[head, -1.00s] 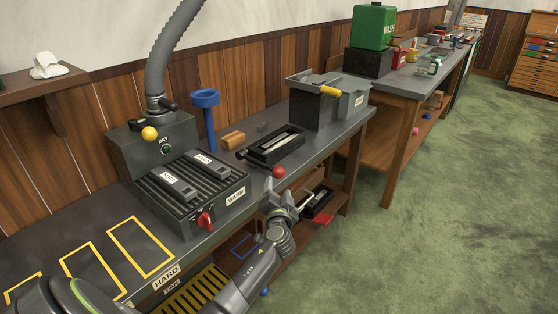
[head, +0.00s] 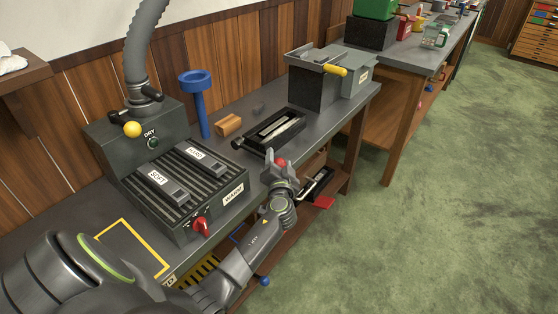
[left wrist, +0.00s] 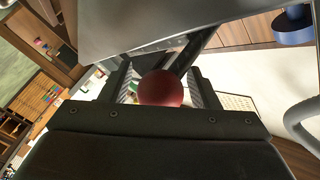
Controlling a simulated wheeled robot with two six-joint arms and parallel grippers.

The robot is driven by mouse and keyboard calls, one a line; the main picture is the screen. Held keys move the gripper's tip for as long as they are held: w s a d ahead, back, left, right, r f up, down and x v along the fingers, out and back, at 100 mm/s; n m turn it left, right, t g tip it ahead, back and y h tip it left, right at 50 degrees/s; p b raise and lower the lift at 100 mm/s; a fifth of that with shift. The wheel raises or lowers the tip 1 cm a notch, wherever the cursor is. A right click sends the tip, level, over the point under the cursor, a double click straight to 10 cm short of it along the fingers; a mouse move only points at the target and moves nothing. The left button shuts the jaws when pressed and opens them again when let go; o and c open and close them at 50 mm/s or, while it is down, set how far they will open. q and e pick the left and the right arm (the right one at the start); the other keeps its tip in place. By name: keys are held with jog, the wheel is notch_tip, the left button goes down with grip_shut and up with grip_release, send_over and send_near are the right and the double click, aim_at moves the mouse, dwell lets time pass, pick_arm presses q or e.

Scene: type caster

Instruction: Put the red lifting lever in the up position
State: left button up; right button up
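The red ball knob (head: 281,162) of the lifting lever is at the front edge of the workbench, just in front of the dark tray fixture (head: 275,130). My left gripper (head: 281,168) is at the knob, with its fingers around it. In the left wrist view, the red knob (left wrist: 161,88) lies between the two fingers (left wrist: 161,92), with what looks like a narrow gap on each side. A dark bar runs from behind the knob up toward the grey bench surface (left wrist: 150,25). The fingers hide part of the lever in the head view. My right gripper is not in view.
A heater box with SOFT and HARD slots (head: 185,180) and a red dial (head: 201,226) stands left of my left gripper. A blue stand (head: 198,100) and a wooden block (head: 229,125) are behind. A grey machine with a yellow handle (head: 335,70) stands at the right. Open floor lies right.

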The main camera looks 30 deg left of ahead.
pick_arm(q)
grip_shut()
jog(key=r+n+p, duration=0.1)
jog(key=r+p, duration=0.1)
jog(key=p, duration=0.1)
jog(key=r+g+h+p, duration=0.1)
jog(key=r+p, duration=0.1)
jog(key=a+r+n+p, duration=0.1)
jog(key=r+p, duration=0.1)
jog(key=p, duration=0.1)
jog(key=shift+r+n+g+h+p, duration=0.1)
jog(key=shift+n+g+h+p, duration=0.2)
jog(key=shift+g+p, duration=0.1)
jog(key=a+r+n+g+h+p, duration=0.2)
jog(key=r+p, duration=0.4)
jog(key=p, duration=0.6)
jog(key=shift+w+a+n+h, duration=0.25)
jog(key=shift+a+n+h, duration=0.65)
jog(key=shift+a, duration=0.5)
jog(key=shift+c, duration=1.1)
grip_release()
jog(key=o, duration=0.4)
jog(key=shift+a, duration=0.15)
jog(key=shift+s+r, duration=0.1)
